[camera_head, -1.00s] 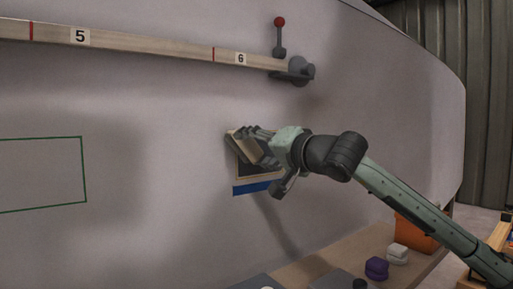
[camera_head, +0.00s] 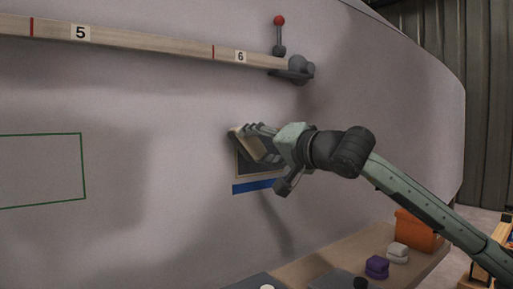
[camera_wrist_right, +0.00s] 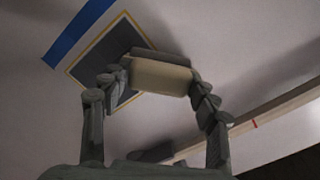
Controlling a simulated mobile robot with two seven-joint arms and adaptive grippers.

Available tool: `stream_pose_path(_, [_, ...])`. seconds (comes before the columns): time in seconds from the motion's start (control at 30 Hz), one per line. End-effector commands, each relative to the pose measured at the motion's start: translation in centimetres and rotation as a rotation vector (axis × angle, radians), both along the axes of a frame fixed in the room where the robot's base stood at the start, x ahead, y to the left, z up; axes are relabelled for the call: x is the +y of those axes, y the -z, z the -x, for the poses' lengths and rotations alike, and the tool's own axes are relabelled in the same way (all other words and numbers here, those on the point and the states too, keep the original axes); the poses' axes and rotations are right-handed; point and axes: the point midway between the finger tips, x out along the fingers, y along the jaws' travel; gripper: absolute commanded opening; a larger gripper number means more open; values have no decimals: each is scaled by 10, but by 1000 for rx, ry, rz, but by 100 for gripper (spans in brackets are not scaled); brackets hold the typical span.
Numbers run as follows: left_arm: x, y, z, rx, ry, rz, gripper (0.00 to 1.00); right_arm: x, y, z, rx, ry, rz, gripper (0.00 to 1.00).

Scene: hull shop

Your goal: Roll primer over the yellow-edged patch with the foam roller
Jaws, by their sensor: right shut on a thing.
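The yellow-edged patch (camera_head: 249,171) is a dark rectangle on the pale hull wall, partly hidden behind my right gripper. It also shows in the right wrist view (camera_wrist_right: 93,58), dark with a thin yellowish border. My right gripper (camera_head: 262,144) is in front of the patch's upper part, shut on a pale block (camera_head: 245,146). In the wrist view the block (camera_wrist_right: 160,77) is cream, with a dark grey layer on the hull side, and overlaps the patch's edge. Whether it touches the wall I cannot tell. No clear roller shape shows. My left gripper is not in view.
A blue strip (camera_head: 252,187) runs under the patch. A numbered batten (camera_head: 150,46) with a red-knobbed lever (camera_head: 280,36) crosses above. A green outline (camera_head: 83,170) is at left.

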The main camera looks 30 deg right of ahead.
Motion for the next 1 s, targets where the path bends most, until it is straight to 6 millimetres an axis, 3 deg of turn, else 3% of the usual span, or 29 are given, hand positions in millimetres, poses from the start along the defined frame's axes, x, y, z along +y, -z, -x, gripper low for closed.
stream_pose_path(0.13, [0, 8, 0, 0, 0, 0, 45, -1, 2, 6, -2, -1, 1, 34])
stream_pose_path(0.5, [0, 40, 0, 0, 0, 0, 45, -4, 1, 46, -2, 1, 1, 34])
stream_pose_path(0.87, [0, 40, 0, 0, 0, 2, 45, -4, -1, 50, -1, -1, 0, 34])
stream_pose_path(1.0, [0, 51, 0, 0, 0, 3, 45, -5, 2, 59, -3, 2, 2, 34])
